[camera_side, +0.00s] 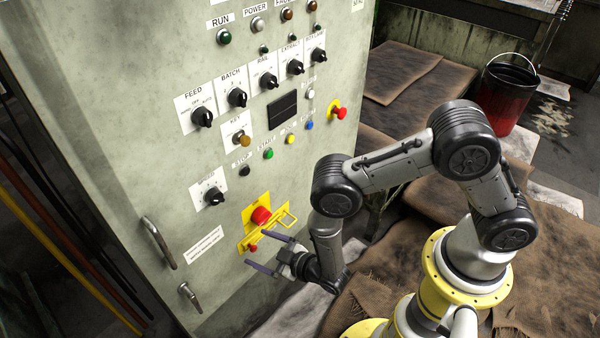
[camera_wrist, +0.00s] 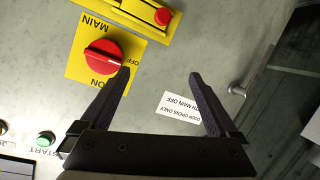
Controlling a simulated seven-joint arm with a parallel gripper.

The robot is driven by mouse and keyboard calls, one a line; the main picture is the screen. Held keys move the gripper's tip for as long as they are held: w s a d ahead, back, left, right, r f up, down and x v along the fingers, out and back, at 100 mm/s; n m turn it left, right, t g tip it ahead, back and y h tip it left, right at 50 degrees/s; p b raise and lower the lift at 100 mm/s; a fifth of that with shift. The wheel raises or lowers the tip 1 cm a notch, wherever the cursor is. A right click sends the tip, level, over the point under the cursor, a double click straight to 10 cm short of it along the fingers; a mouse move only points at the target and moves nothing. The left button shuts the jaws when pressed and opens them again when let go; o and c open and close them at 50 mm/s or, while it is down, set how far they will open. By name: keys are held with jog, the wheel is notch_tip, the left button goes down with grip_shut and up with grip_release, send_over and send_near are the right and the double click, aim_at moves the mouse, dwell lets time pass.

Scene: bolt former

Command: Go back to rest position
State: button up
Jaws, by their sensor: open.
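My gripper (camera_side: 256,251) is in front of the lower part of the control cabinet, its two dark fingers spread apart with nothing between them. In the wrist view, my gripper (camera_wrist: 160,73) shows the bare panel between its fingertips. The red main switch knob (camera_wrist: 101,57) sits on a yellow plate marked MAIN, ON and OFF, close to the left fingertip. I cannot tell whether they touch. In the side view the red knob (camera_side: 261,215) is just above my fingers.
The cabinet (camera_side: 130,120) carries several knobs and buttons above. A door handle (camera_side: 158,241) is left of my gripper. A small red button on yellow (camera_wrist: 162,16) is near the knob. A red bucket (camera_side: 505,100) stands at the back right, away from my arm.

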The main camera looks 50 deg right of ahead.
jog(key=w+a+r+m+g+y, duration=0.2)
jog(key=a+r+g, duration=0.15)
jog(key=r, duration=0.65)
jog(key=s+d+r+g+h, duration=0.1)
jog(key=d+r, duration=0.2)
jog(key=r, duration=0.3)
jog(key=s+d+r+m+g, duration=0.1)
jog(key=d+r, duration=0.2)
jog(key=r, duration=0.3)
jog(key=s+d+r+g+h, duration=0.1)
jog(key=d+r, duration=0.2)
jog(key=r, duration=0.3)
jog(key=s+d+r+m, duration=0.1)
jog(key=s+d+r, duration=0.6)
jog(key=s+r, duration=0.4)
jog(key=s+d+m+g+h, duration=0.1)
jog(key=s+d+g, duration=0.1)
jog(key=s, duration=1.1)
jog(key=shift+s+d+r+h, duration=0.2)
jog(key=shift+s+d+h, duration=0.15)
jog(key=shift+d, duration=0.45)
jog(key=shift+w, duration=0.1)
